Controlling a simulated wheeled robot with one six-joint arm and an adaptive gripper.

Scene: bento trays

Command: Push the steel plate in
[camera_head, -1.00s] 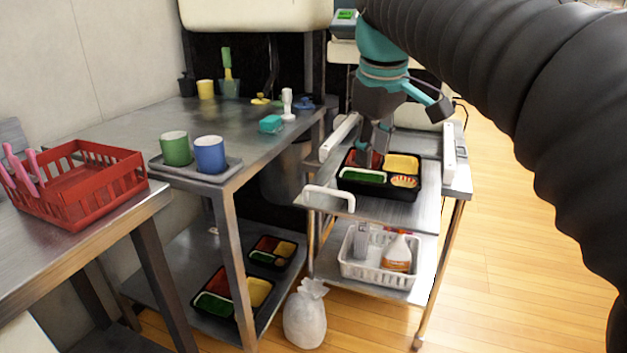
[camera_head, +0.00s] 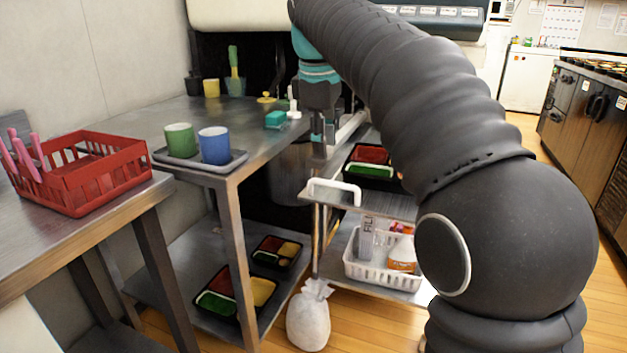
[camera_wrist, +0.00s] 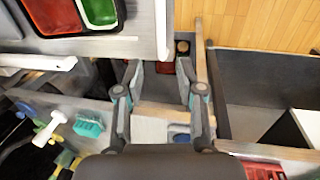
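The steel plate (camera_head: 343,196) lies on the top of the cart, with a white handle (camera_head: 333,185) at its near edge. It carries a black bento tray (camera_head: 365,182) with red and green food; my arm hides the right part. In the wrist view, the plate (camera_wrist: 125,47) and tray (camera_wrist: 66,35) are at upper left, with the white handle (camera_wrist: 164,25) along the plate's edge. My gripper (camera_head: 318,147) hangs beyond and above the handle's left end in the head view. In the wrist view my gripper (camera_wrist: 160,72) has its fingers apart and nothing between them.
A steel table (camera_head: 190,113) stands close on the left, holding a teal sponge (camera_head: 276,119) and two cups on a grey tray (camera_head: 237,159). A white rail (camera_head: 351,127) runs beside the plate. A white basket (camera_head: 382,273) sits below it. Floor is open right of my arm.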

